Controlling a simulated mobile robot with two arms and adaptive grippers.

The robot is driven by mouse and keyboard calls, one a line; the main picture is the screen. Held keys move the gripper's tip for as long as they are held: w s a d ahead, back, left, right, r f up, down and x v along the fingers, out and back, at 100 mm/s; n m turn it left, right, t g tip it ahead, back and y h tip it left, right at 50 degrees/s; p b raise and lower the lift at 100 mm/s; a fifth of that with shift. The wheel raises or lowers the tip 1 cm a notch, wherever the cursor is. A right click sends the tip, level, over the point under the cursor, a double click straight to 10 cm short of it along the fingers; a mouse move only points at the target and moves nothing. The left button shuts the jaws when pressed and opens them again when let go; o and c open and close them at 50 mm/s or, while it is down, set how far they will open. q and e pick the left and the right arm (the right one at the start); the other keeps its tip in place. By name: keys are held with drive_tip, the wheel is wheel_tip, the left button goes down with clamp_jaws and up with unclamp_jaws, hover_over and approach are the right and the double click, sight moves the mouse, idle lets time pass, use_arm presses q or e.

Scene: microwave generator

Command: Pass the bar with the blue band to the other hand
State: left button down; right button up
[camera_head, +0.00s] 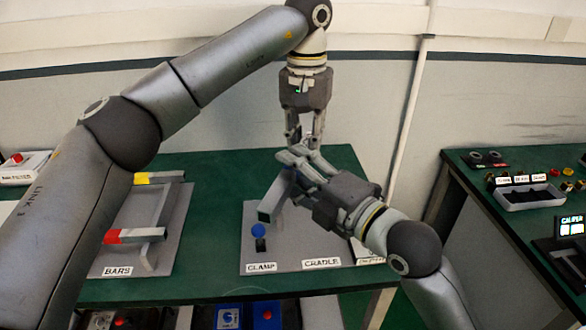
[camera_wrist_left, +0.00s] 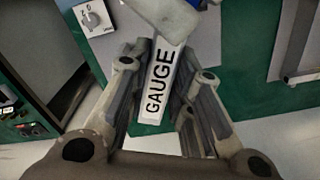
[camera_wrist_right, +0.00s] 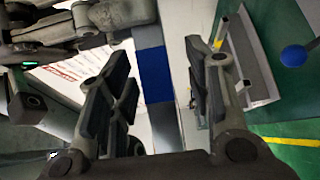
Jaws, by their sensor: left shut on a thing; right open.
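The grey bar (camera_head: 270,203) with the blue band slants down to the left from where my two grippers meet above the table. My left gripper (camera_head: 305,140) comes down from above and is shut on the bar. My right gripper (camera_head: 298,170) reaches in from the lower right and is open. In the right wrist view the blue band (camera_wrist_right: 155,75) shows between its spread fingers; contact cannot be told. The left gripper (camera_wrist_right: 70,22) shows close by there.
A rack (camera_head: 163,215) marked BARS holds bars with yellow (camera_head: 142,179) and red (camera_head: 112,236) bands. A grey board (camera_head: 290,262) has labels CLAMP and CRADLE and a blue knob (camera_head: 258,230). The GAUGE label (camera_wrist_left: 158,82) shows between my left fingers. A second table (camera_head: 465,165) stands right.

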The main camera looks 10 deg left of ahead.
drive_tip(key=shift+w+a, duration=0.3)
drive_tip(key=shift+a, duration=0.1)
clamp_jaws()
use_arm(q)
drive_tip(key=c, duration=1.2)
unclamp_jaws()
drive_tip(key=shift+r, duration=0.1)
